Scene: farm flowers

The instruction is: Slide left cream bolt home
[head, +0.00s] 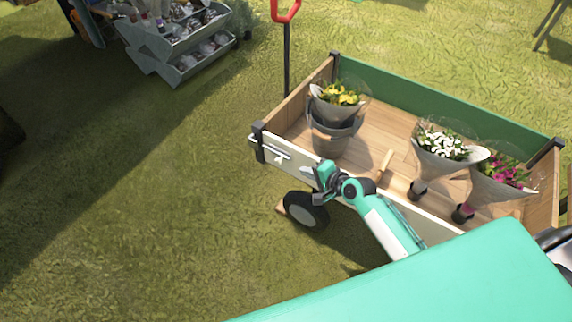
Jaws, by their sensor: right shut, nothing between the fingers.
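The left bolt (270,151) is a small pale bar with a short handle on the left end of the cart's cream side board (300,168). It lies near the dark corner post (259,142). How far the bolt reaches into the post is too small to tell. My right gripper (319,174) is shut and empty, in front of the cream board, a little right of the bolt and apart from it in the picture. My left gripper is not in view.
The wooden cart holds a grey bucket (331,138) with yellow flowers, and white (441,160) and pink (494,186) bouquets. A wheel (306,210) sits below the board. A red handle (286,10) rises behind. A grey tiered stand (180,45) is far left. Grass left of the cart is clear.

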